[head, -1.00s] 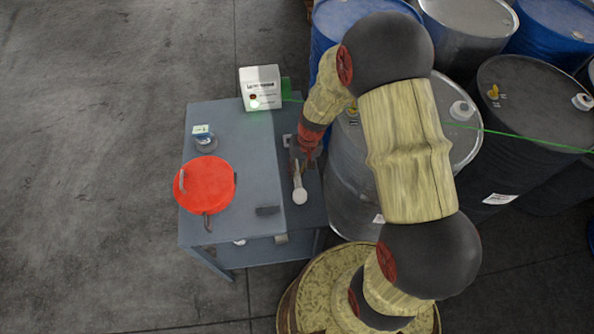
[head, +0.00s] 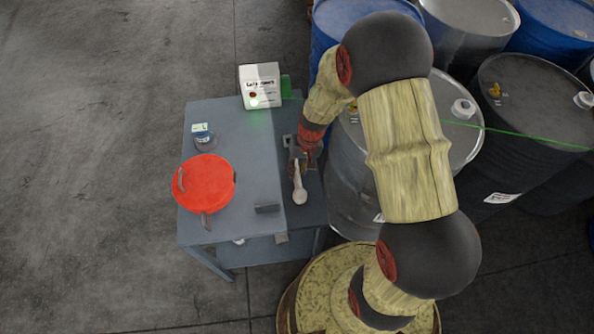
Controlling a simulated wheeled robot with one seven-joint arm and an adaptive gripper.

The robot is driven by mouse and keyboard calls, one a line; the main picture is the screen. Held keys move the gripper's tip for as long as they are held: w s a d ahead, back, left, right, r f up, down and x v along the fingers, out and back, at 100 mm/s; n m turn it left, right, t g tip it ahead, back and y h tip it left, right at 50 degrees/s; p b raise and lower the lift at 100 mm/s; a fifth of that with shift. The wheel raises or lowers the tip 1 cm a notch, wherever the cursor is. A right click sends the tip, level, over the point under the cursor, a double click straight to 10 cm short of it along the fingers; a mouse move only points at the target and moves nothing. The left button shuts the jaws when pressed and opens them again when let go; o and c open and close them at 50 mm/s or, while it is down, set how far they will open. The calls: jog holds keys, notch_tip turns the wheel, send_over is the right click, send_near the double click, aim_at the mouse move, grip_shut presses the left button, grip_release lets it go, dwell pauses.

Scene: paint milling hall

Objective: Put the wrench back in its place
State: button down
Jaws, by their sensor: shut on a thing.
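My gripper (head: 298,162) is above the dark strip along the right side of the grey table, seen in the head view. It is shut on a pale, long-handled tool with a rounded lower end, which I take to be the wrench (head: 299,193). The wrench points toward the front of the table. Its upper part is hidden by the fingers and wrist. A small grey piece (head: 288,141) shows just beyond the fingers; I cannot tell whether it is a holder or part of the tool. Whether the wrench touches the strip is not clear.
The grey table (head: 235,135) carries a round red lid or pan (head: 208,180), a small labelled jar (head: 203,139), a dark block (head: 267,209) and a white box with a green light (head: 260,87). Drums (head: 530,100) stand close on the right, with a green line across them.

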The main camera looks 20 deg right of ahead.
jog(key=shift+f, duration=0.25)
dwell(0.4)
jog(key=c, duration=1.6)
grip_release()
jog(key=r, duration=0.4)
jog(key=d+r, duration=0.1)
jog(key=r, duration=0.3)
jog(key=d+r, duration=0.1)
jog(key=r, duration=0.2)
jog(key=shift+d+r, duration=0.2)
jog(key=shift+r, duration=0.2)
jog(key=shift+s, duration=0.1)
